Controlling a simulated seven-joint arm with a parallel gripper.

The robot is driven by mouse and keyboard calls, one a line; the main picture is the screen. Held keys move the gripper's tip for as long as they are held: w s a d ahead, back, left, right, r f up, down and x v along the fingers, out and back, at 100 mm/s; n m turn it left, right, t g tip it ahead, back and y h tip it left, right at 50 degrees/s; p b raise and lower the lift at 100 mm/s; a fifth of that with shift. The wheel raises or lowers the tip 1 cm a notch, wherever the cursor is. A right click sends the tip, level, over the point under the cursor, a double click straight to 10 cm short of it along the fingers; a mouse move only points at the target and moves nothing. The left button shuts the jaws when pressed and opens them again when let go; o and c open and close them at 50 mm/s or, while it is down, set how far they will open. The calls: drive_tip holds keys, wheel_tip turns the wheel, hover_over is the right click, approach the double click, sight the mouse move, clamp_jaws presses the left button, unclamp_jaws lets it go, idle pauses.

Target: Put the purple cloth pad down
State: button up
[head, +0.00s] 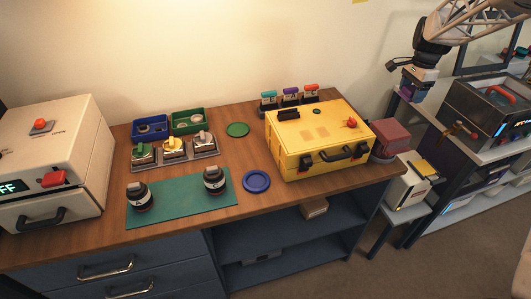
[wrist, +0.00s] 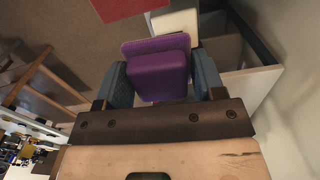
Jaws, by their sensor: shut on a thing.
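My gripper (wrist: 163,84) is shut on the purple cloth pad (wrist: 158,66) in the wrist view. The pad sits between the two blue-grey fingers, with a thick block part and a wider flat edge beyond it. In the head view my gripper (head: 411,88) hangs at the upper right, in the air beside the grey shelf unit. The pad is too small and dark there to make out clearly. In the wrist view a red surface (wrist: 128,8) and a cream block (wrist: 175,22) lie beyond the pad.
Shelving (head: 480,160) is at far right.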

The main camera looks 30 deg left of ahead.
drive_tip(key=s+a+r+n, duration=0.1)
drive_tip(key=s+a+r, duration=0.1)
drive_tip(key=a+r, duration=0.45)
drive_tip(key=s+a+r, duration=0.3)
drive_tip(key=a+r, duration=0.3)
drive_tip(key=a, duration=0.2)
drive_tip(key=s+a, duration=0.6)
drive_tip(key=a, duration=0.3)
drive_tip(key=s+a+f, duration=0.5)
drive_tip(key=s+a, duration=0.2)
drive_tip(key=s, duration=0.1)
drive_tip(key=s+f, duration=0.7)
drive_tip(key=s+a+f, duration=0.1)
drive_tip(key=s+f, duration=0.6)
drive_tip(key=f, duration=0.1)
drive_tip(key=s+a+f, duration=0.1)
drive_tip(key=s+f, duration=0.6)
drive_tip(key=shift+s+a+f, duration=0.2)
drive_tip(key=shift+f, duration=0.2)
hover_over(246, 153)
drive_tip(key=shift+f, duration=0.75)
drive_tip(key=shift+f, duration=0.1)
drive_tip(key=shift+f, duration=1.65)
